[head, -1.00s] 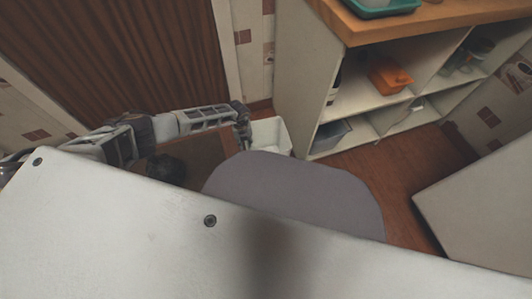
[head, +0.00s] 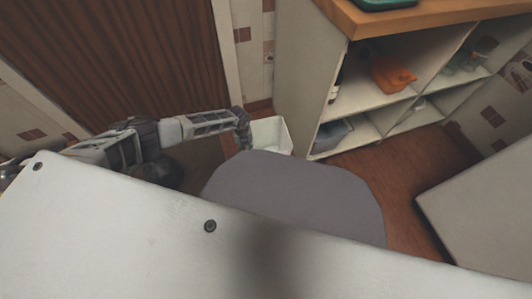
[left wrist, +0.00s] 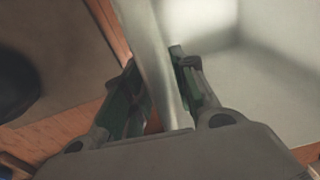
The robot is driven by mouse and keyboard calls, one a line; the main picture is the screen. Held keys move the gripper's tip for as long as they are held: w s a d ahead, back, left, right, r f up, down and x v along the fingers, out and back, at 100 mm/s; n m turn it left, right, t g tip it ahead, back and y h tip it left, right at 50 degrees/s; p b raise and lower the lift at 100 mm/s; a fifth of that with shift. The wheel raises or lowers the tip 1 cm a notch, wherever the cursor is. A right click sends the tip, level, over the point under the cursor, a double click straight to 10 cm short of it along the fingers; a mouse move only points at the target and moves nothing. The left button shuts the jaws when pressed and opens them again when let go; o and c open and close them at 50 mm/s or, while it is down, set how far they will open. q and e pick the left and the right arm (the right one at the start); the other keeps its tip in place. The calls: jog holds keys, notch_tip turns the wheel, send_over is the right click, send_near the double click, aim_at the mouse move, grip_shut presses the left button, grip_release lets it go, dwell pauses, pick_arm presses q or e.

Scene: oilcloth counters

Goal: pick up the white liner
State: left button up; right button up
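The white liner (head: 272,134) is an open, box-like bin low on the floor, just left of the shelf unit; the grey rounded surface hides its front part. My left gripper (head: 243,136) is at its left rim. In the left wrist view, my left gripper (left wrist: 158,75) has its fingers apart, one on each side of the liner's wall (left wrist: 150,50). A sliver of floor shows between the left finger and the wall, so the fingers look open around it. The liner's pale inside fills the right of that view. My right gripper is not in view.
A white shelf unit (head: 310,80) with a wooden top stands to the right, holding an orange container (head: 391,73) and a grey bin (head: 333,134). A brown ribbed panel (head: 110,60) is at the back left. A dark round object (left wrist: 15,80) lies left of my gripper.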

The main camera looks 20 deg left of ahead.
pick_arm(q)
grip_shut()
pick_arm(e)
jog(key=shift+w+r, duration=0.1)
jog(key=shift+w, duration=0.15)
pick_arm(q)
jog(key=shift+r, duration=0.2)
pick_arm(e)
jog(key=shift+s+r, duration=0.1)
